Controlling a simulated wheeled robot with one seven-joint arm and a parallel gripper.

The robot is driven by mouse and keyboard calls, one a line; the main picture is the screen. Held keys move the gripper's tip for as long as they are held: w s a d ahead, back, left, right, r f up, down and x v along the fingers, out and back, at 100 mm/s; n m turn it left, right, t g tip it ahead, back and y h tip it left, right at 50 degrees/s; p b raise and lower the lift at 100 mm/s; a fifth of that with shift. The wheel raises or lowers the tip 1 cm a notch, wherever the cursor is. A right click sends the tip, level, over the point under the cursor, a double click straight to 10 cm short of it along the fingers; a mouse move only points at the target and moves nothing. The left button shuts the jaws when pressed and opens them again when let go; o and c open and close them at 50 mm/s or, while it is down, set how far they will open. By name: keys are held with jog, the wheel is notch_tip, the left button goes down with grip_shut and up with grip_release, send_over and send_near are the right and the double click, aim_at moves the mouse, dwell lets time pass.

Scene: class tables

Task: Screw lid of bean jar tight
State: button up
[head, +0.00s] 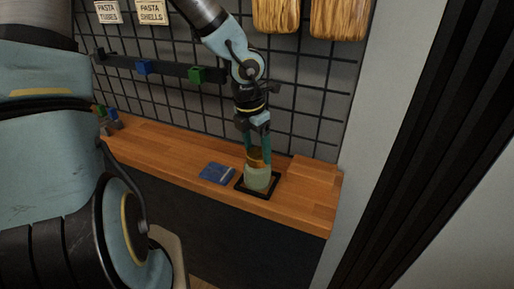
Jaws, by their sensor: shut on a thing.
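The bean jar (257,179) stands upright on the wooden counter, inside a black square frame (241,188). Its body is pale green. An amber-brown lid (255,155) sits at its top, partly hidden by the fingers. My gripper (258,155) points straight down over the jar, and its teal fingers are shut on the lid from two sides. The seam between lid and jar is too small to judge.
A blue flat pad (217,174) lies just left of the jar. A wooden board (313,172) lies to the right. A dark wire grid (300,100) stands behind, with a rail (170,70) holding blue and green clips. Small coloured items (108,118) sit at the counter's far left.

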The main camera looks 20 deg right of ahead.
jog(key=m, duration=0.3)
jog(key=shift+f+m+g, duration=0.1)
jog(key=shift+m+g, duration=0.2)
jog(key=shift+m, duration=0.5)
jog(key=shift+w, duration=0.1)
jog(key=o, duration=0.9)
jog(key=n, duration=0.3)
jog(key=shift+n+b, duration=0.3)
jog(key=shift+n, duration=0.1)
